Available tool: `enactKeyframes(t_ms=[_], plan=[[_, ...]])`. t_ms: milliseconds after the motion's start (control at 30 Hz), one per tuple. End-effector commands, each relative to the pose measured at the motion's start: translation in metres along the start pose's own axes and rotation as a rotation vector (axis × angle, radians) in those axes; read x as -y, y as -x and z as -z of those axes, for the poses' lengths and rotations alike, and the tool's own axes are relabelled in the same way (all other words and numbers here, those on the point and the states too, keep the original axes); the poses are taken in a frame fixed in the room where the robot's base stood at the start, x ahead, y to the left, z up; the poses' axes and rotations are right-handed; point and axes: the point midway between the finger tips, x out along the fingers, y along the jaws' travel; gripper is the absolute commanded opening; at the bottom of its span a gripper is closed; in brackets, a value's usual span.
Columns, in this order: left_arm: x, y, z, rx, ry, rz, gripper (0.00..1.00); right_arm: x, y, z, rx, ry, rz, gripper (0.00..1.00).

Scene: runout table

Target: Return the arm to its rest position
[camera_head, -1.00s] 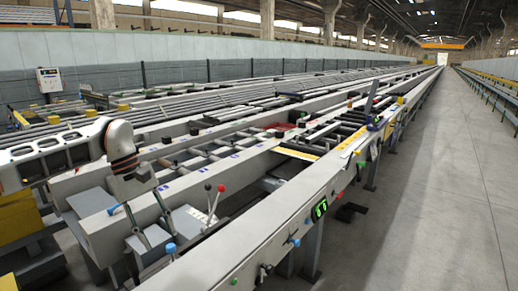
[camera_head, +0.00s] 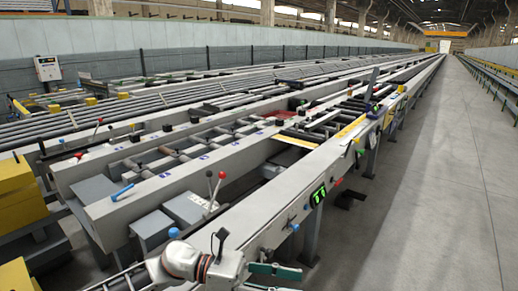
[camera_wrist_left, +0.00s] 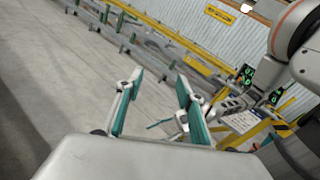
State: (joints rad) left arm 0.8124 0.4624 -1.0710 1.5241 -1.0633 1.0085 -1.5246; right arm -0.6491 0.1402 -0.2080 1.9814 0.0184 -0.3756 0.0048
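My left gripper (camera_head: 275,278) is at the bottom of the head view, with its arm coming in low from the left. Its teal fingers are apart in the left wrist view (camera_wrist_left: 160,80), and nothing is held between them. In the head view it is close to the near side of the runout table (camera_head: 245,213), by the aisle; I cannot tell whether it touches anything.
Levers with red and black knobs (camera_head: 215,188) stand on the table near my arm. A green display (camera_head: 318,195) is on its aisle side. Yellow blocks (camera_head: 20,190) stand at the left. The concrete aisle (camera_head: 420,205) at the right is clear.

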Motion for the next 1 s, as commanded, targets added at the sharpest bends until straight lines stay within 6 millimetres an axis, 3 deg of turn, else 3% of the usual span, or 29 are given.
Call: enactKeyframes(t_ms=[100,233,367,467,567,767,867,1000], plan=[[0.004,-0.013,-0.007,0.201,0.249,-0.06,0.38,0.001,0.001,0.001,0.0,-0.001,0.002,0.44],[-0.003,-0.008,-0.011,0.415,0.538,-0.128,0.38,0.0,0.001,0.004,-0.004,-0.003,0.001,0.44],[-0.015,0.011,-0.001,0.63,0.838,-0.192,0.38,0.0,0.001,0.007,-0.008,-0.003,0.001,0.44],[-0.024,0.034,0.018,0.798,1.075,-0.24,0.38,-0.001,0.002,0.009,-0.009,-0.004,0.001,0.44],[-0.031,0.061,0.049,0.971,1.313,-0.286,0.38,-0.001,0.002,0.009,-0.01,-0.005,0.001,0.44],[-0.023,0.121,0.138,1.337,1.772,-0.378,0.38,-0.001,0.003,0.011,-0.01,-0.006,0.001,0.44],[-0.003,0.151,0.193,1.535,1.987,-0.424,0.38,-0.001,0.003,0.011,-0.01,-0.007,0.002,0.44],[0.039,0.187,0.269,1.814,2.235,-0.487,0.38,-0.001,0.004,0.011,-0.008,-0.009,0.003,0.44]])
